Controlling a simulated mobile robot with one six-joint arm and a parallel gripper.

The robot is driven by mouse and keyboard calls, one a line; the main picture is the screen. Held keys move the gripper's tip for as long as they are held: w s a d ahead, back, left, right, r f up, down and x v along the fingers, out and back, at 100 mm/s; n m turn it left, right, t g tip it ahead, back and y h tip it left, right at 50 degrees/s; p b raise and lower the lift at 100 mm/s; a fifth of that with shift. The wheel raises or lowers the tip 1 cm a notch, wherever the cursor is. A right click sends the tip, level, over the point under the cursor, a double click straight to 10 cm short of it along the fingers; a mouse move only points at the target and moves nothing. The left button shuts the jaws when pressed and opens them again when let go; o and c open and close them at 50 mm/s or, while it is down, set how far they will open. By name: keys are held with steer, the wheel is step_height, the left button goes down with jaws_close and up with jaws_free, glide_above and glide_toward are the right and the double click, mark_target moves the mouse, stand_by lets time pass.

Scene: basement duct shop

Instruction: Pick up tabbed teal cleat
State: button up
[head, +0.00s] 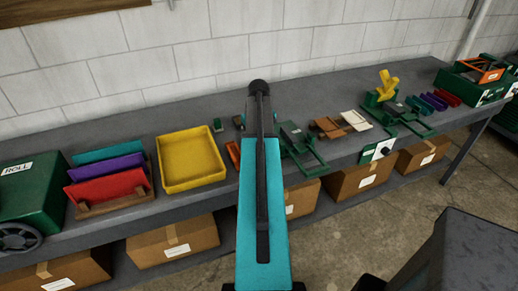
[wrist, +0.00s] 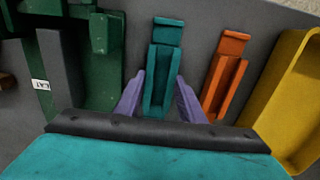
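The teal cleat (wrist: 163,62) lies on the grey bench in the wrist view, a long channel-shaped piece with a separate-looking tab at its far end. My gripper (wrist: 160,77) is open, with its two purple fingers on either side of the cleat's near part. I cannot tell whether either finger touches it. An orange cleat (wrist: 223,78) of similar shape lies to its right. In the head view my teal arm covers the teal cleat and my gripper, and only part of the orange cleat (head: 233,153) shows.
A yellow tray (wrist: 283,100) stands right of the orange cleat. A green machine (wrist: 103,70) stands close on the left. In the head view, a rack with red, purple and teal sheets (head: 107,186) is further left, and a green tool with a yellow handle (head: 387,88) is on the right.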

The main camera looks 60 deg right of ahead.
steer(key=shift+c, duration=1.3)
steer(key=shift+r, duration=0.15)
steer(key=shift+r+b, duration=0.8)
steer(key=shift+r, duration=0.5)
steer(key=shift+s+r, duration=0.1)
steer(key=shift+r, duration=0.2)
steer(key=s+a+b, duration=0.2)
steer(key=s+a, duration=0.2)
steer(key=s, duration=0.3)
steer(key=s+a+r+b, duration=0.1)
steer(key=s+a+b, duration=0.1)
steer(key=s+a, duration=0.2)
steer(key=s, duration=0.2)
steer(key=shift+s+r, duration=0.25)
steer(key=shift+s, duration=0.1)
